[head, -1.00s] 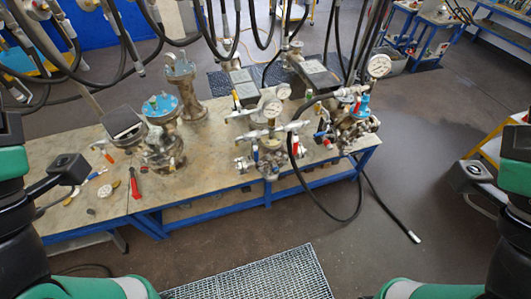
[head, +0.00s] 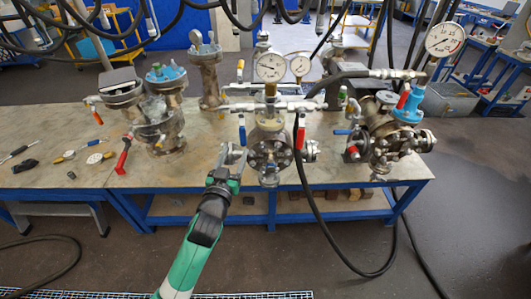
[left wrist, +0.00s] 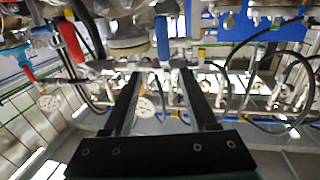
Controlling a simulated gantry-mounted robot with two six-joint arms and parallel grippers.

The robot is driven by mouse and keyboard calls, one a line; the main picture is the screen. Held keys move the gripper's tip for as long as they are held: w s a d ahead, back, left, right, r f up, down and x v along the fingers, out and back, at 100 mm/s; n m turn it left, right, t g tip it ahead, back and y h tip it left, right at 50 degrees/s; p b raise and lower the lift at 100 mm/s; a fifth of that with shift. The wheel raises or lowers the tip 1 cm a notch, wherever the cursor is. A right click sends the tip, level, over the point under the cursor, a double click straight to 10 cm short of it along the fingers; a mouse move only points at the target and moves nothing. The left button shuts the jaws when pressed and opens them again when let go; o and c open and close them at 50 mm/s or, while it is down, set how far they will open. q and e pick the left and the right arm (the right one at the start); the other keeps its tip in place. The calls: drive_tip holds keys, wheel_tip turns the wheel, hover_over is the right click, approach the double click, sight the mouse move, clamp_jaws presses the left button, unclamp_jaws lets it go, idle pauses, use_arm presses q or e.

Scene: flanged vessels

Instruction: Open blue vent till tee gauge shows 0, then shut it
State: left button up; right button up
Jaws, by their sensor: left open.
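My left gripper (head: 233,154) is open in front of the middle flanged vessel (head: 270,150). A blue handle (head: 242,130) hangs just above its fingertips. In the left wrist view this handle (left wrist: 162,38) lines up with the gap between the open fingers (left wrist: 160,76); I cannot tell whether it touches them. A red handle (head: 301,132) hangs on the vessel's other side. A dial gauge (head: 270,67) stands above this vessel, and another gauge (head: 445,40) stands on the hose fitting at the right; their readings are too small to tell. My right gripper is out of view.
The right vessel (head: 390,135) has another blue handle (head: 341,132) and a red one (head: 404,98). A black hose (head: 310,205) loops down past the bench front. Loose tools (head: 75,153) lie at the left. Bare bench top (head: 205,140) shows left of the middle vessel.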

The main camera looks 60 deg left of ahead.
sight(241, 133)
use_arm(q)
drive_tip(key=x, duration=0.4)
drive_tip(key=b+x, duration=0.1)
drive_tip(key=x, duration=0.6)
drive_tip(key=shift+a+f+b, duration=0.25)
drive_tip(key=shift+a+b, duration=0.1)
drive_tip(key=shift+a, duration=0.2)
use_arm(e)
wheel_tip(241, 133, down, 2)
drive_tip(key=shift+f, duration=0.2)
use_arm(q)
clamp_jaws()
idle(0.5)
